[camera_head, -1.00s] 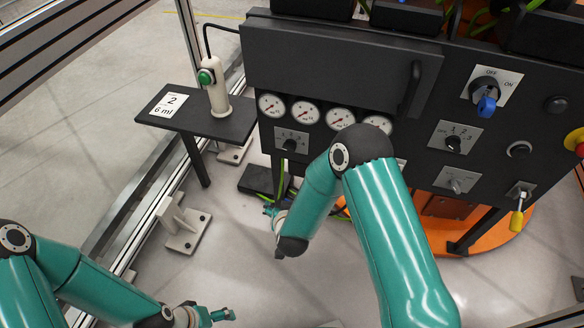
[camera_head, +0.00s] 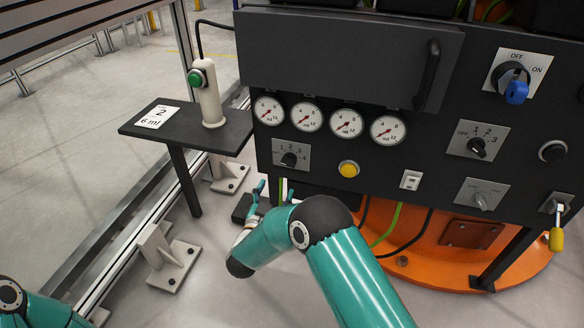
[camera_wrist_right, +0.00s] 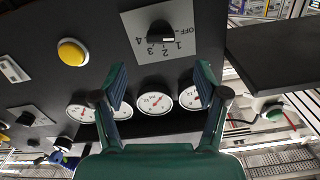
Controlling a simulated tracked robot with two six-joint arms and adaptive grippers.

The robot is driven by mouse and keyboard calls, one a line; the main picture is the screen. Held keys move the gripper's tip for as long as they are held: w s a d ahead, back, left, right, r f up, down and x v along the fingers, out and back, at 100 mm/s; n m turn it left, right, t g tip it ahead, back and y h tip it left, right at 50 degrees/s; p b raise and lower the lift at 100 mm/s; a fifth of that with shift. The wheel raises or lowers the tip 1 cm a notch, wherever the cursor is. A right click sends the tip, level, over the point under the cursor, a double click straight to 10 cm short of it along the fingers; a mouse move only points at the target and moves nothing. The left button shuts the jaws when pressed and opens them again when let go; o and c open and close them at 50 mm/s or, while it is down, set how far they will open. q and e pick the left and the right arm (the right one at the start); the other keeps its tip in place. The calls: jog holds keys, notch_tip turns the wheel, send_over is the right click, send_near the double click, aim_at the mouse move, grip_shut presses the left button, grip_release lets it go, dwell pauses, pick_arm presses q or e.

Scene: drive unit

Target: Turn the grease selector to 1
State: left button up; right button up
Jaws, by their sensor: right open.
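A black rotary knob on a grey plate marked 1 to 4 and OFF, which I take as the grease selector (camera_head: 289,159), sits at the lower left of the dark panel below the gauges. In the right wrist view the selector (camera_wrist_right: 161,33) shows upside down at the top, beyond my fingertips. The exact number it points at is too small to tell. My right gripper (camera_head: 272,192) is open and empty, just below the selector and apart from it. In the right wrist view its two fingers (camera_wrist_right: 160,82) stand wide apart. My left gripper is out of view.
Round gauges (camera_head: 347,123) line the panel above the selector. A yellow button (camera_head: 348,169) is to its right. Farther right are another numbered knob (camera_head: 477,147) and a blue-handled switch (camera_head: 515,90). A dark side shelf (camera_head: 225,136) with a green-buttoned post (camera_head: 208,96) stands left.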

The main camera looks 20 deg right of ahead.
aim_at(287, 166)
jog(key=b+x, duration=0.2)
jog(key=x, duration=0.9)
jog(key=shift+w+d+b, duration=0.2)
jog(key=shift+w+b, duration=0.05)
jog(key=shift+b, duration=0.05)
jog(key=shift+c, duration=0.2)
